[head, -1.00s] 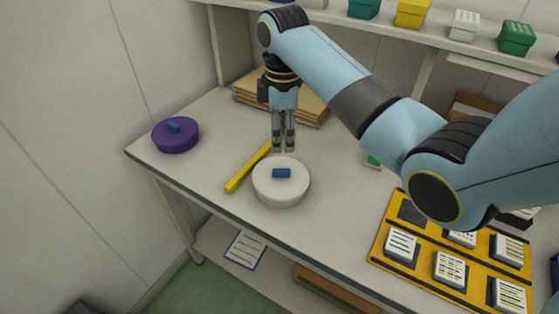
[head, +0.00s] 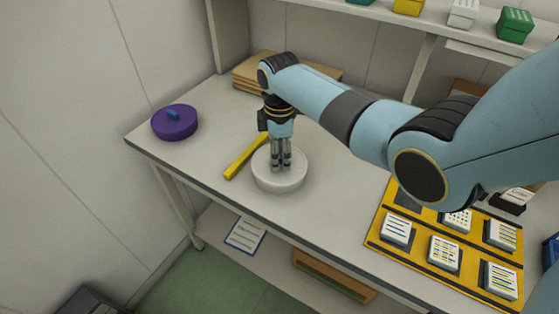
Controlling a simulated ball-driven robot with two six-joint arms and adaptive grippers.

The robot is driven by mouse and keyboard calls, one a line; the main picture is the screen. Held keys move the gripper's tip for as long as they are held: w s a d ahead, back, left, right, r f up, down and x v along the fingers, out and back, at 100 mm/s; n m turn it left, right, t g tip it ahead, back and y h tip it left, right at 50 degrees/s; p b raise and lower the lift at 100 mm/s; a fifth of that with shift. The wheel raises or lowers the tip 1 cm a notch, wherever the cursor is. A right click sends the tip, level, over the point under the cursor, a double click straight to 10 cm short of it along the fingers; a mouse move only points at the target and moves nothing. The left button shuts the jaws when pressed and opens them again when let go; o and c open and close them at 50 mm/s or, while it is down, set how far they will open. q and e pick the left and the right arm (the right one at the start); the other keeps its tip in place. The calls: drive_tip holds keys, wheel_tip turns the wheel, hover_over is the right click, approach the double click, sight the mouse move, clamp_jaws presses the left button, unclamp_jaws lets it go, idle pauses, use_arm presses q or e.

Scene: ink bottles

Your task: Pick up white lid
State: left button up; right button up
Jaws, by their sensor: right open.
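The white lid (head: 280,182) is a round white disc on the table, left of the middle of the head view. Its blue handle, visible earlier, is hidden behind my right gripper's fingers. My right gripper (head: 281,166) points down over the lid, with its fingertips at the lid's top around where the handle sits. It is open, with a narrow gap between the fingers. I cannot tell whether the fingers touch the handle. My left gripper is not in view.
A purple lid (head: 175,124) with a blue handle is at the table's left corner. A yellow bar (head: 246,157) lies close beside the white lid. Brown boards (head: 247,76) are stacked behind. A yellow tray (head: 376,233) with several white blocks is at right. Coloured boxes stand on the shelf above.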

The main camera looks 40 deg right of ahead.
drive_tip(key=c, duration=0.8)
drive_tip(key=shift+r, duration=0.1)
